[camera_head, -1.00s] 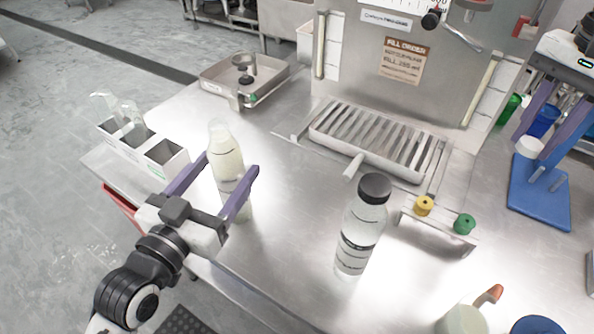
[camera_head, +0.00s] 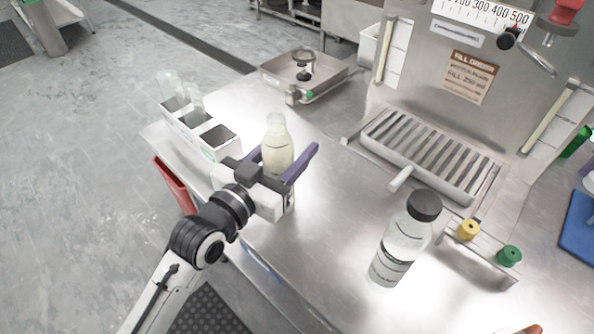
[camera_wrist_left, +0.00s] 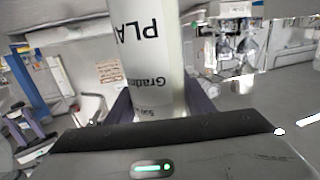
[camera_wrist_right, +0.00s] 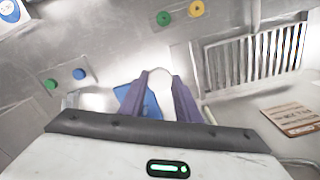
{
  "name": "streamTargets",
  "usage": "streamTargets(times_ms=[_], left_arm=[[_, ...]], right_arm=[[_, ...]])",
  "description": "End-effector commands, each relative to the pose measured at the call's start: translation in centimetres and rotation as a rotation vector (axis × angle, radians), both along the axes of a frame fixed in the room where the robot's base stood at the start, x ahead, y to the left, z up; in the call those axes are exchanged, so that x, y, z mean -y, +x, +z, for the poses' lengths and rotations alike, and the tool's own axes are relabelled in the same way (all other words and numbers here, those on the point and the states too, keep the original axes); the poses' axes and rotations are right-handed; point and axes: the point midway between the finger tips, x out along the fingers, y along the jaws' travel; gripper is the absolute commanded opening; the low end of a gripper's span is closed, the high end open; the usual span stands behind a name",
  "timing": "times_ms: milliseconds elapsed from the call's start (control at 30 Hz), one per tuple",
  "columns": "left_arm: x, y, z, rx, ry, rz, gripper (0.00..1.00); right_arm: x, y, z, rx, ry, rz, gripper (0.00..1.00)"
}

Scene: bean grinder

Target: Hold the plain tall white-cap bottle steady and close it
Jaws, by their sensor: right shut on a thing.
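The tall bottle (camera_head: 278,146) with pale cream contents and an uncapped neck stands upright at the table's left side in the head view. My left gripper (camera_head: 284,152) is around it, fingers on either side, with some gap showing at the right finger; its lower part is hidden. In the left wrist view the labelled bottle (camera_wrist_left: 150,60) fills the space between the fingers. In the right wrist view my right gripper (camera_wrist_right: 162,80) is shut on a white cap (camera_wrist_right: 163,86), partly hidden by the fingers. The right gripper is out of the head view.
A clear bottle with a black cap (camera_head: 404,240) stands right of centre. Yellow (camera_head: 469,230) and green (camera_head: 509,256) knobs lie near a drip grate (camera_head: 430,145). A holder with compartments (camera_head: 195,130) stands left, a metal tray (camera_head: 325,78) behind. The table between is clear.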

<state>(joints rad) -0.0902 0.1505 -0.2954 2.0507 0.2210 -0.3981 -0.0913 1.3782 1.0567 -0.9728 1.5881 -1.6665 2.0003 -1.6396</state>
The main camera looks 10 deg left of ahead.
Motion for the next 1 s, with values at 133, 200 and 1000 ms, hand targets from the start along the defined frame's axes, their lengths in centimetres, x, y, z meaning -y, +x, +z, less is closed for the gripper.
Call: streamTargets(times_ms=[133,200,1000], left_arm=[[0.0,0.0,0.0,0.0,0.0,0.0,0.22],[0.0,0.0,0.0,0.0,0.0,0.0,0.1],[0.0,0.1,9.0,0.011,-0.003,0.001,0.0]], right_arm=[[0.0,0.0,0.0,0.0,0.0,0.0,0.09],[0.0,0.0,0.0,0.0,0.0,0.0,0.09],[0.0,0.0,1.1,0.0,0.0,0.0,0.09]])
